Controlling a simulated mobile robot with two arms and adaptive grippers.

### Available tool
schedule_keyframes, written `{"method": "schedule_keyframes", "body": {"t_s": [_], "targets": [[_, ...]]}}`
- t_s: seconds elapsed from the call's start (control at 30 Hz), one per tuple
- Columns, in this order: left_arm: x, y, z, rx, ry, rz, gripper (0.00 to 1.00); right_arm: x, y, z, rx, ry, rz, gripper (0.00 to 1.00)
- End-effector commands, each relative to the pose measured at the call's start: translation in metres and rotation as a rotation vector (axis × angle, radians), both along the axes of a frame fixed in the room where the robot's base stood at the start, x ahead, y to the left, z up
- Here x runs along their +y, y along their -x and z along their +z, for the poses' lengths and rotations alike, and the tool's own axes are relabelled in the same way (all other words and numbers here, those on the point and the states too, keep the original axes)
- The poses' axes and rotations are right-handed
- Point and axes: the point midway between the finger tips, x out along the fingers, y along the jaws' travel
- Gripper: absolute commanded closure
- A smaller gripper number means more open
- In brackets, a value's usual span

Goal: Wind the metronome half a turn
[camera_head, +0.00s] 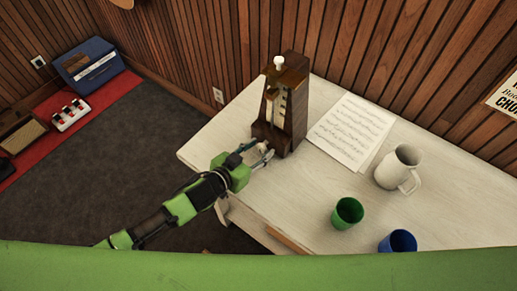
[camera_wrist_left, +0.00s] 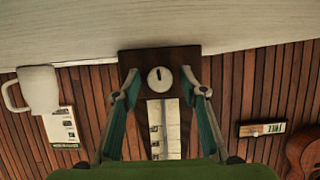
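The metronome (camera_head: 289,115) is a dark wooden tapered box standing upright on the pale table (camera_head: 290,205), with a light knob at its top and a pale scale on its front. My left gripper (camera_head: 264,154) is low at the metronome's front. In the left wrist view, which shows the scene upside down, a round white winding knob (camera_wrist_left: 160,80) with a dark slot sits low on the metronome's front (camera_wrist_left: 184,60). My left gripper's two fingers (camera_wrist_left: 166,92) are open, one on each side of the knob, with a visible gap around it. My right gripper is not in view.
Sheet music (camera_head: 352,130) lies right of the metronome. A white mug (camera_head: 396,168), a green cup (camera_head: 347,213) and a blue cup (camera_head: 398,242) stand farther right on the table. The wood-panelled wall is close behind the metronome. The table's left front edge is near my left arm.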

Motion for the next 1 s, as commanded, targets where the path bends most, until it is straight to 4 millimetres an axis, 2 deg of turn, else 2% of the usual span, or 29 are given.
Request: {"method": "schedule_keyframes", "body": {"t_s": [0.03,0.13,0.17,0.8,0.83,0.87,0.9,1.0], "targets": [[0.0001,0.0001,-0.0001,0.000,0.000,0.000,0.69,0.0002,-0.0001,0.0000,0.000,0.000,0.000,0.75],[0.0002,0.0001,0.0000,0.000,0.000,0.000,0.95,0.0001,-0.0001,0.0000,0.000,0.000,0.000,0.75],[0.0002,0.0003,0.0000,0.000,0.000,0.000,0.99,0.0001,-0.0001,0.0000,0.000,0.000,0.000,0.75],[-0.0008,0.0005,0.0004,-0.081,-0.110,0.000,0.99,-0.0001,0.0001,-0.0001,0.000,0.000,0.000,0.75],[-0.0008,0.0004,0.0005,-0.081,-0.110,0.000,0.75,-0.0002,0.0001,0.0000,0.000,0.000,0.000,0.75],[-0.0008,0.0004,0.0005,-0.081,-0.110,0.000,0.67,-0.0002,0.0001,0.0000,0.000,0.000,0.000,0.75],[-0.0007,0.0004,0.0005,-0.081,-0.110,0.000,0.61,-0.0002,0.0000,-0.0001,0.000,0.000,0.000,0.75],[-0.0006,0.0004,0.0004,-0.081,-0.110,0.000,0.61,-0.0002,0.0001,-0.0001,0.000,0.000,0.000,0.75]]}}
